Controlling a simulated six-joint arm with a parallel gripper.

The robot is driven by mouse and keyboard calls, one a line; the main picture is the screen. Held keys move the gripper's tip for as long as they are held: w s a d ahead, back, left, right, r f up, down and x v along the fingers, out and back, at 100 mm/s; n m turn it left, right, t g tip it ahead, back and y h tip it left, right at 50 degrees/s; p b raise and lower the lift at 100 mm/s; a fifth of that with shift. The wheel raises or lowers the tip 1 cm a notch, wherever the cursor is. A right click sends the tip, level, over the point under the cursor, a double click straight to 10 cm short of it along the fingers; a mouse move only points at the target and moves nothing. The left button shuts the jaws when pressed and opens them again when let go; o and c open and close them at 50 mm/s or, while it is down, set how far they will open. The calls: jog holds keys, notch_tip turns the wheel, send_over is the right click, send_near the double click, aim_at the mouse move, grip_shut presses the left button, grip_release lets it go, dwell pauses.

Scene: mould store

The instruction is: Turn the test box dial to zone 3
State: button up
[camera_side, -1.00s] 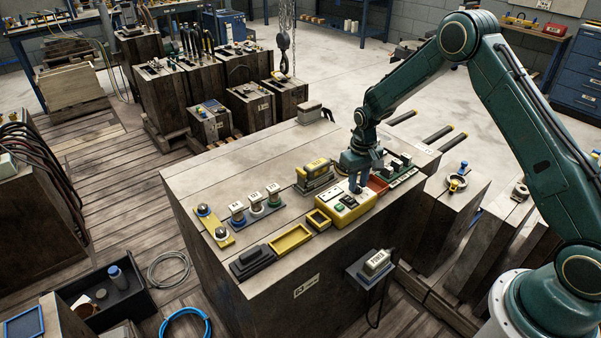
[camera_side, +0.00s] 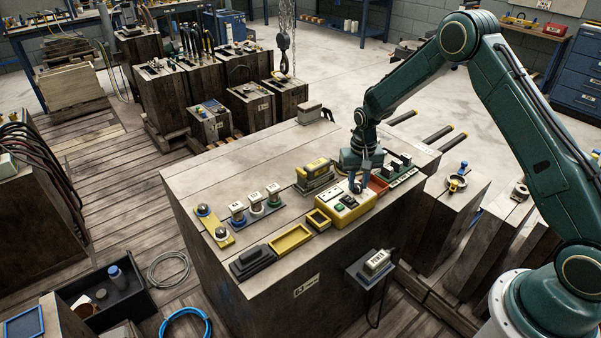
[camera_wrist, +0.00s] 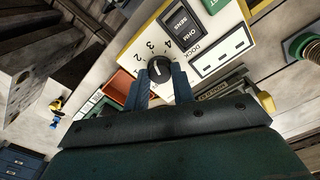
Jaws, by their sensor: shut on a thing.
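The test box (camera_side: 338,219) is yellow with a pale top and stands near the front edge of the large block. In the wrist view its pale panel (camera_wrist: 150,32) carries a black round dial (camera_wrist: 159,68) with a white pointer mark. Numbers including 2, 3 and 4 are printed around the dial. The pointer faces roughly toward the 3 and 4 side; I cannot tell the exact zone. My gripper (camera_wrist: 161,76) has its blue fingers on either side of the dial, shut on it. In the side view my gripper (camera_side: 359,186) reaches down to the box top, and its fingers hide the dial.

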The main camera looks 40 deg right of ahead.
aim_at(357, 185)
jog(key=o, duration=1)
jog(key=shift+r, duration=0.2)
notch_tip(357, 185, up, 14)
jog(key=shift+f, duration=0.25)
